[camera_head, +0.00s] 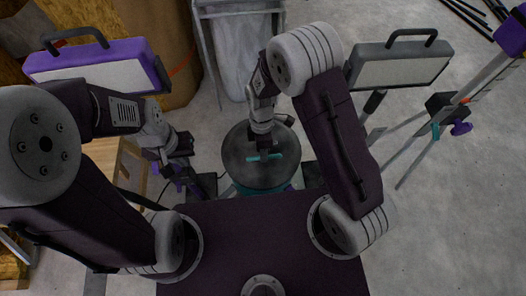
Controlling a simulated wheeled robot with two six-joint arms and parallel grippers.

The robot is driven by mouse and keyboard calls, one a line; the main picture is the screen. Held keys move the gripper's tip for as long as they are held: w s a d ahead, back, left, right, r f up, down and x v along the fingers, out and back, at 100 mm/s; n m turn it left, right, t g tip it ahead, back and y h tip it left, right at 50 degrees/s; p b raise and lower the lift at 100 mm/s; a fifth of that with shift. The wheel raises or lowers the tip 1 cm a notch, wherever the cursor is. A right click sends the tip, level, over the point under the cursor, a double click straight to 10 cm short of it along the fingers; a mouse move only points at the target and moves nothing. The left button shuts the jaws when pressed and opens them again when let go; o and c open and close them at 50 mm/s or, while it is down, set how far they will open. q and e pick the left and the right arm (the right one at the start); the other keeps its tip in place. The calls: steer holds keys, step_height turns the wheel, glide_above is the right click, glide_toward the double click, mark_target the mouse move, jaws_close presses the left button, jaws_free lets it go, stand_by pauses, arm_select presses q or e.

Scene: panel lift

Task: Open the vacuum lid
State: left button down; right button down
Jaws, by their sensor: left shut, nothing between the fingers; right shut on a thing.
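The vacuum (233,186) stands on the floor just ahead of my base. Its round dark grey lid (239,161) faces up, with a teal handle (277,156) across the middle. The lid sits over the vacuum's body, and I cannot tell whether it is latched or loose. My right gripper (264,153) points down at the lid's centre and is shut on the teal handle. The fingertips are small and partly hidden by the wrist. My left gripper (182,168) is shut and empty, left of the vacuum and apart from it.
Work lights on stands are at the left (95,70) and right (400,68). A metal frame with a whitish bag (242,50) stands behind the vacuum. A wooden box (118,160) is at the left. A tripod-like stand (440,120) is at the right. Concrete floor is open at the far right.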

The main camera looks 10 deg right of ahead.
stand_by(0.8)
steer(key=w+r+p, duration=1.1)
steer(key=w, duration=0.3)
steer(key=shift+w+r, duration=0.2)
steer(key=shift+r, duration=0.05)
steer(key=c, duration=1.5)
jaws_free()
steer(key=shift+f, duration=0.1)
steer(key=shift+o, duration=0.5)
steer(key=shift+w+f, duration=0.1)
steer(key=shift+w, duration=0.1)
steer(key=shift+s+r, duration=0.1)
steer(key=shift+r, duration=0.1)
